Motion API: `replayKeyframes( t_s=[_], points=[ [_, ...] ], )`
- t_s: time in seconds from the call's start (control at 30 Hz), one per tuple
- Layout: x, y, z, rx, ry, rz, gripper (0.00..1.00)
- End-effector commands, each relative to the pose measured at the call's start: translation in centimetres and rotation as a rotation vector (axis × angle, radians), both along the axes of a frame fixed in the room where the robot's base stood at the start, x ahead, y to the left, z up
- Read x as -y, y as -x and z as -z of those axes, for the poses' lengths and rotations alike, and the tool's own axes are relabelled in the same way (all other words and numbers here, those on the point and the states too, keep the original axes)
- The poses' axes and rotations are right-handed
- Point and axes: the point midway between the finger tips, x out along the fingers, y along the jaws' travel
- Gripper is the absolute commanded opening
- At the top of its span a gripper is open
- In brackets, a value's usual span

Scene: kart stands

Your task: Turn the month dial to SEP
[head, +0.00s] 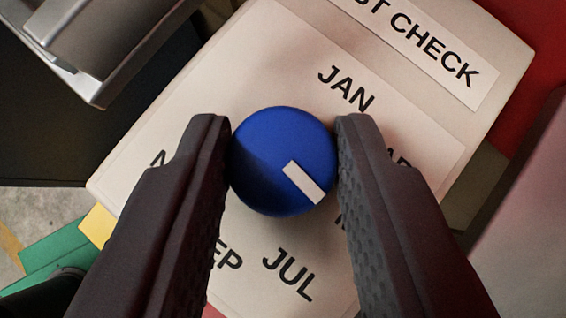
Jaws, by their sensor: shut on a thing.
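The month dial is a round blue knob (265,150) on a tilted cream panel (230,75). Its white pointer mark (304,182) points to the lower right, toward a label mostly hidden behind my right finger. JAN (346,89) is above the knob and JUL (288,273) is below it. SEP (227,256) is at the lower left, its first letter covered by my left finger. Labels at the far left and right are also partly hidden. My gripper (283,150) is shut on the knob, one dark finger on each side.
A sign strip reading "...ST CHECK" (430,50) crosses the panel's top. A grey metal part (100,45) stands at the upper left. Green and yellow pieces (97,226) lie at the lower left, near bare floor. A red surface is at the upper right.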

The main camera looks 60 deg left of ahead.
Motion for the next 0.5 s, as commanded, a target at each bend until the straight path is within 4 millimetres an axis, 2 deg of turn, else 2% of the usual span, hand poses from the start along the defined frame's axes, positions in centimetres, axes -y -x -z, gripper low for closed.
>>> replayKeyframes(
  t_s=[0.5],
  points=[
    [0.01,0.24,-0.36,0.005,0.001,0.271,0.06]
  ],
)
